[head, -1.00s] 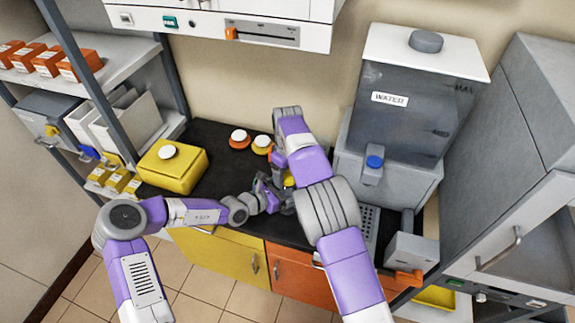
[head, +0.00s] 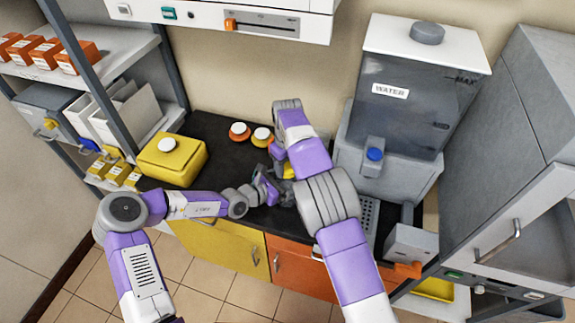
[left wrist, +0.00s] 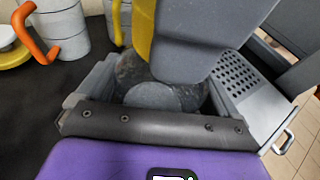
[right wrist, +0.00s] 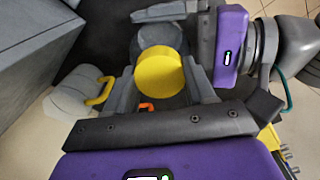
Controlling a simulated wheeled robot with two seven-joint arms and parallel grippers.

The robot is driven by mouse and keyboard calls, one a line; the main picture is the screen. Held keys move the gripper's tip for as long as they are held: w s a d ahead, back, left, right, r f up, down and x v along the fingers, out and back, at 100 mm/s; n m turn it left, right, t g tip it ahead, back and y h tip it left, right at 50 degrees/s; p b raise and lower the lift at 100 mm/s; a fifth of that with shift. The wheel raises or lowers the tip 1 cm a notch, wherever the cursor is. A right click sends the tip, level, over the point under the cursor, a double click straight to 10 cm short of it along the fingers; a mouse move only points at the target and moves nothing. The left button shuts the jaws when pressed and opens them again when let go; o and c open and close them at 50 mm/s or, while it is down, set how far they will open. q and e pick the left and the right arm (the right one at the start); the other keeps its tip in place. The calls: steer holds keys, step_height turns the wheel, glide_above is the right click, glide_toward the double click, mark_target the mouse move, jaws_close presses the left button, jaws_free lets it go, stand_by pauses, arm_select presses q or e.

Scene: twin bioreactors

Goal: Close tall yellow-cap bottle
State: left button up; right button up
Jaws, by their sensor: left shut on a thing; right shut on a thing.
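The tall bottle is mostly hidden by my arms in the head view. Its round yellow cap (right wrist: 160,76) sits between the fingers of my right gripper (right wrist: 158,88) in the right wrist view, and a bit of yellow (head: 288,171) shows in the head view. My right gripper is shut on the cap. My left gripper (left wrist: 165,95) is shut on the dark grey bottle body (left wrist: 160,93). In the left wrist view a grey right finger covers part of the yellow cap (left wrist: 144,28). The seam between cap and bottle is hidden, so how tightly it sits cannot be told.
Orange (head: 240,131) and yellow (head: 262,137) white-topped vessels stand behind my grippers on the black bench (head: 205,130). A yellow box (head: 180,172) is at left. The water dispenser (head: 405,110) stands at right. A cabinet (head: 215,12) overhangs the back.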

steer(key=m, duration=0.6)
steer(key=o, duration=1.2)
steer(key=shift+c, duration=0.2)
steer(key=shift+r, duration=2.25)
steer(key=shift+c, duration=0.3)
